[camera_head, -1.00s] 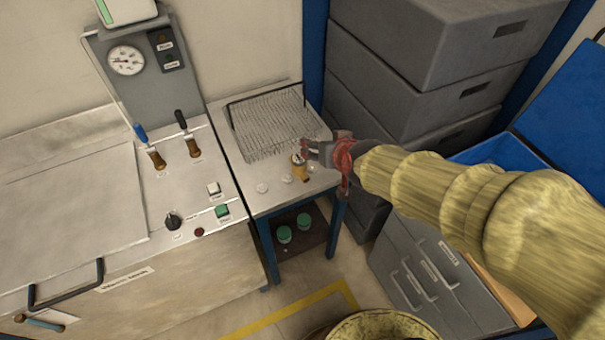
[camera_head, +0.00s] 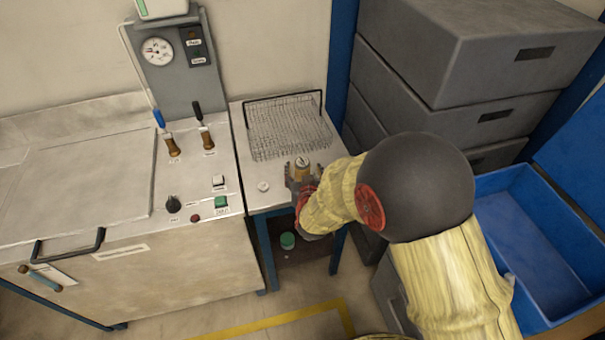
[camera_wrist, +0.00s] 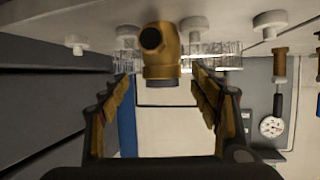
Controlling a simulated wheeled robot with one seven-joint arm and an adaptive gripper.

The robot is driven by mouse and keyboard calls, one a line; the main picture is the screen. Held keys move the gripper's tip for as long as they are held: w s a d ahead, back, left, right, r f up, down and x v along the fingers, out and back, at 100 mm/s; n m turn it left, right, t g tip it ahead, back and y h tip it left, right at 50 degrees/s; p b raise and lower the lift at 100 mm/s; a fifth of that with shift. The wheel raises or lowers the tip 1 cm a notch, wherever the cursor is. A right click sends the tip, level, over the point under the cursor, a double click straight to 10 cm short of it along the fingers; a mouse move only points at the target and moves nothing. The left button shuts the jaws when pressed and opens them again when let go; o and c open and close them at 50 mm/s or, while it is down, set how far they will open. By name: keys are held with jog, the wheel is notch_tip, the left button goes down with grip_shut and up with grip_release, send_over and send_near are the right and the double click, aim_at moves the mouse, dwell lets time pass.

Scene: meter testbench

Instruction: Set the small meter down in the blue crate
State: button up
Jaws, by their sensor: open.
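The small meter (camera_head: 301,166), a brass body with a pale dial, stands on the small metal side table (camera_head: 238,150). My gripper (camera_head: 303,174) is at the table's front edge, with its fingers open on either side of the meter. In the wrist view the brass meter (camera_wrist: 161,55) appears upside down, ahead of and between the spread fingers (camera_wrist: 160,88), with gaps on both sides. The blue crate (camera_head: 535,225) is open at the right, and its visible inside looks empty. My arm hides part of its left side.
A wire basket (camera_head: 288,125) stands behind the meter. A white round piece (camera_head: 263,186) lies to its left. The test bench (camera_head: 130,260) with levers and buttons is at left. Grey boxes (camera_head: 430,60) are stacked at right. A green-topped item (camera_head: 287,240) sits on the lower shelf.

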aim_at(303, 170)
jog(key=x, duration=0.4)
jog(key=shift+s+a+f+b, duration=0.15)
jog(key=shift+f+b, duration=0.15)
jog(key=shift+b, duration=0.1)
jog(key=shift+c, duration=0.8)
grip_shut()
jog(key=shift+r, duration=0.1)
